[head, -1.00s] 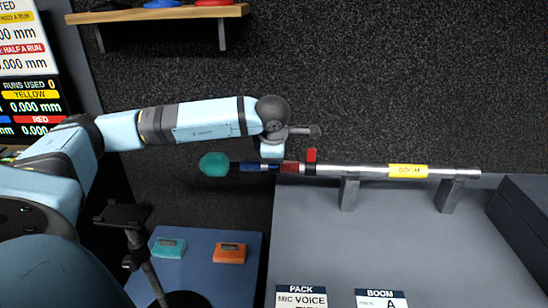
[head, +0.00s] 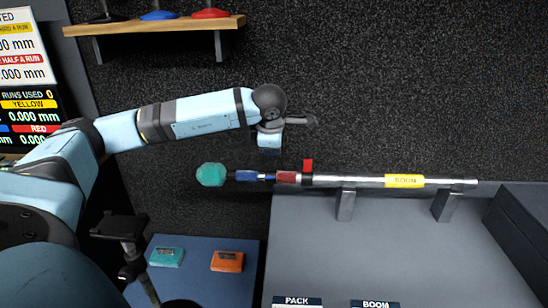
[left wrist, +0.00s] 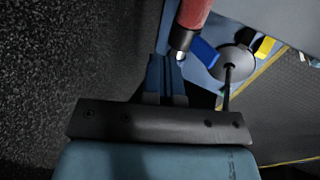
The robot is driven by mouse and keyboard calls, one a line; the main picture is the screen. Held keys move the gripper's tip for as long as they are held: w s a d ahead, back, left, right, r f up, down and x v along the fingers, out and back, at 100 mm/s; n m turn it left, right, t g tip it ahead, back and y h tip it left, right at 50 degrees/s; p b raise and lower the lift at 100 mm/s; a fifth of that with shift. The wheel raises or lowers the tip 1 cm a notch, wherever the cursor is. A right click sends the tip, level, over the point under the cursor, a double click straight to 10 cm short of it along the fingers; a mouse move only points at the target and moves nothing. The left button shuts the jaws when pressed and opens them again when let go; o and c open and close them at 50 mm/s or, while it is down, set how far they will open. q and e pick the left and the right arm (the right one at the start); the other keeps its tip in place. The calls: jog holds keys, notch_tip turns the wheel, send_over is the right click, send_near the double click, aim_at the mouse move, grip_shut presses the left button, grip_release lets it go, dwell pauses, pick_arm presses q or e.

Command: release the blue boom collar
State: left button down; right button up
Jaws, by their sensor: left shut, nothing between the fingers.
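The boom (head: 345,181) is a silver pole lying level, with a teal foam end (head: 211,174) at its left. The blue collar (head: 247,176) sits beside the foam, and a red collar (head: 286,177) is to its right. In the left wrist view a blue lever (left wrist: 204,52) sticks out beside a red cylinder (left wrist: 195,12) with a metal end. My left gripper (head: 269,152) points down, shut and empty, just above the pole between the blue and red collars, apart from it. Its closed fingers show in the left wrist view (left wrist: 166,78). My right gripper is out of view.
A red upright tab (head: 308,165) stands on the pole right of the red collar. Teal (head: 166,257) and orange (head: 227,261) blocks lie on a blue surface below. A wooden shelf (head: 170,28) is above.

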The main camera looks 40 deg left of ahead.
aim_at(270, 177)
pick_arm(q)
jog(key=s+d+v, duration=0.1)
jog(key=v, duration=0.7)
jog(key=shift+s+f+p, duration=0.2)
jog(key=shift+s+p, duration=0.1)
jog(key=shift+p, duration=0.1)
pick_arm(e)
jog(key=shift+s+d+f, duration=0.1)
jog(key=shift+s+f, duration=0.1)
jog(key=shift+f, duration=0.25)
pick_arm(q)
jog(key=shift+d, duration=0.1)
